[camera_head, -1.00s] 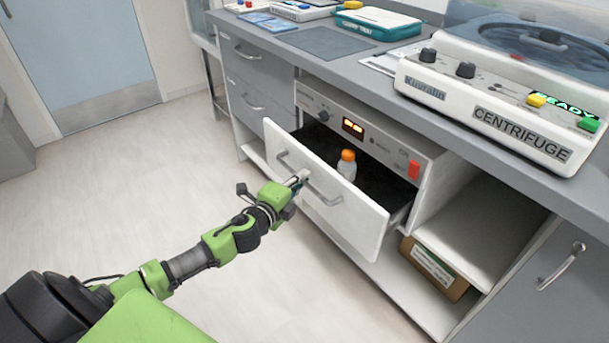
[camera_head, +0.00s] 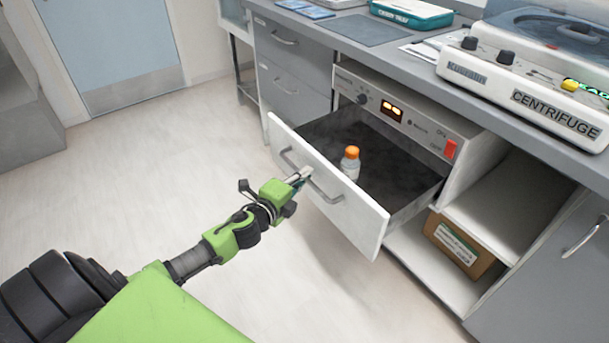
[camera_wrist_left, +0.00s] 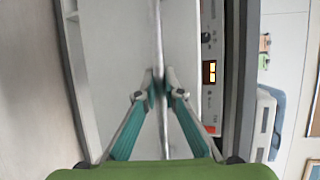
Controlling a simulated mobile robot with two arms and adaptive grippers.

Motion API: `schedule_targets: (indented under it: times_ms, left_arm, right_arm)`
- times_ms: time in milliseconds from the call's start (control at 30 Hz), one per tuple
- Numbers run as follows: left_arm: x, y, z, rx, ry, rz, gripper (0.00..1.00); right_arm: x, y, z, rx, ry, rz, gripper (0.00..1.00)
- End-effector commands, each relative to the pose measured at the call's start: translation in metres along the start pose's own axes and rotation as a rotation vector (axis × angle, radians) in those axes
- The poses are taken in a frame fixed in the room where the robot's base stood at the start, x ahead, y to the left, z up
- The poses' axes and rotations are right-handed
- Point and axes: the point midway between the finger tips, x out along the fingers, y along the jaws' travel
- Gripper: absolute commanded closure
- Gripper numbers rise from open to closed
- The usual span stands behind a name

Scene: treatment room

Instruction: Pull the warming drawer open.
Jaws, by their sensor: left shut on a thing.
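The warming drawer (camera_head: 352,211) is a white-fronted drawer under the counter, pulled well out of its housing. Its dark interior shows, with a bottle with an orange cap (camera_head: 350,163) standing upright inside near the front. My left gripper (camera_head: 300,178) is shut on the drawer's grey bar handle (camera_head: 325,193). In the left wrist view the two fingertips (camera_wrist_left: 160,85) close on the handle bar, which runs up and down the picture in front of the white drawer front (camera_wrist_left: 115,70). My right gripper is not in view.
The control panel (camera_head: 420,125) with a lit display and red switch sits above the drawer. A centrifuge (camera_head: 525,90) stands on the counter. A cardboard box (camera_head: 458,247) lies on the lower shelf at right. The floor (camera_head: 130,180) at left is clear.

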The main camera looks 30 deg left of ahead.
Motion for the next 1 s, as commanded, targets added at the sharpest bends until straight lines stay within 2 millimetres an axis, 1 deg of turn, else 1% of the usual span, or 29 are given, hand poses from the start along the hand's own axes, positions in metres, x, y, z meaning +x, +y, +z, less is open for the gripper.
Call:
schedule_targets:
  times_ms: [200, 233, 267, 300, 600, 733, 867, 1000]
  left_arm:
    - [0.0, 0.001, -0.001, 0.0, 0.002, 0.001, 1.0]
    - [0.0, 0.001, -0.001, 0.0, 0.002, 0.001, 0.84]
    - [0.0, 0.001, -0.001, 0.0, 0.001, 0.001, 0.76]
    - [0.0, 0.001, -0.001, 0.0, 0.001, 0.001, 0.74]
    - [0.0, 0.0, 0.0, 0.0, 0.001, 0.0, 0.74]
    - [-0.006, 0.001, 0.0, 0.0, 0.001, 0.001, 0.74]
    - [-0.021, 0.002, -0.001, 0.0, 0.001, 0.003, 0.74]
    - [-0.044, 0.002, -0.001, 0.0, 0.001, 0.003, 0.74]
  right_arm:
    - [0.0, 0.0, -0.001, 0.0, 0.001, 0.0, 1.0]
    - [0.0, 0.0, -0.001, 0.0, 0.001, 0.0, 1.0]
    - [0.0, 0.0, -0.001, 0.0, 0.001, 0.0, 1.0]
    - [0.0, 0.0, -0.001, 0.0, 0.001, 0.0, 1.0]
    - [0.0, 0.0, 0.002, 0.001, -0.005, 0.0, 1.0]
    - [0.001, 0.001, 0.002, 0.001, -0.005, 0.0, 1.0]
    - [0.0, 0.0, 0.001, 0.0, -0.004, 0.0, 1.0]
    - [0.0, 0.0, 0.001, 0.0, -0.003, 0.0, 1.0]
